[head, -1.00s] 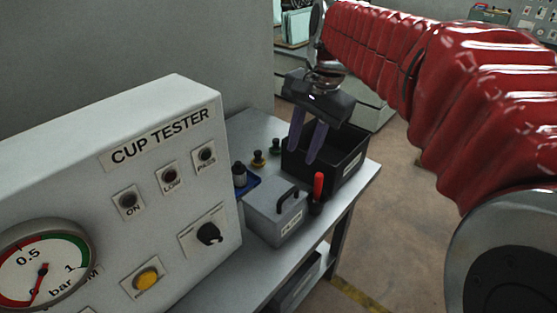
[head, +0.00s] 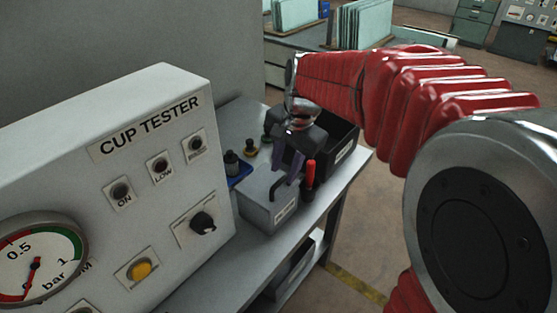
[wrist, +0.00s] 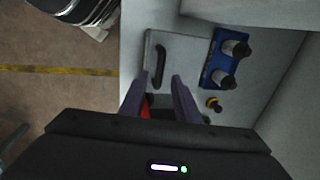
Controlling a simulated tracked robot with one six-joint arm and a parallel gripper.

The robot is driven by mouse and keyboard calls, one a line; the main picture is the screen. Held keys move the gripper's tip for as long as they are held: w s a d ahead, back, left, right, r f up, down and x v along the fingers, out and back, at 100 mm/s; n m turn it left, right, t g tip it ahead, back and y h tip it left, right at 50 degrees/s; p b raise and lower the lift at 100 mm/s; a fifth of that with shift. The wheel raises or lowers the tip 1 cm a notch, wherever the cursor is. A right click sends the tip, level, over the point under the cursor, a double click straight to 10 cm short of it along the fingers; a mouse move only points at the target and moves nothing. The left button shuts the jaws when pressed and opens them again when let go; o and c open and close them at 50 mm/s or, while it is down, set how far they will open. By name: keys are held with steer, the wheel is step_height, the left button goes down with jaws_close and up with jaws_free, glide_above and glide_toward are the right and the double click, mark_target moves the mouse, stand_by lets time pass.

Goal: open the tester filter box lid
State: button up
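The tester filter box is a small grey box (head: 258,208) with a label on its front, standing beside the cup tester. Its lid (wrist: 195,62) looks closed, with a black bar handle (wrist: 161,62) near the left edge in the wrist view. My gripper (head: 285,174) is over the box, fingers pointing down; it also shows in the wrist view (wrist: 160,77). The purple fingers are apart, and the handle's near end appears between their tips. I cannot tell whether they touch it. In the head view my gripper hides part of the handle and lid.
The cup tester (head: 150,115) stands close on the left. A red-handled item (head: 310,173) is just right of the box, with a black bin (head: 344,150) behind. The bench edge is at the right.

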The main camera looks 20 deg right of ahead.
steer(key=shift+w+a+f, duration=0.1)
steer(key=shift+f, duration=0.5)
steer(key=shift+w+a+f, duration=0.1)
steer(key=shift+f, duration=0.5)
steer(key=shift+c, duration=0.2)
jaws_close()
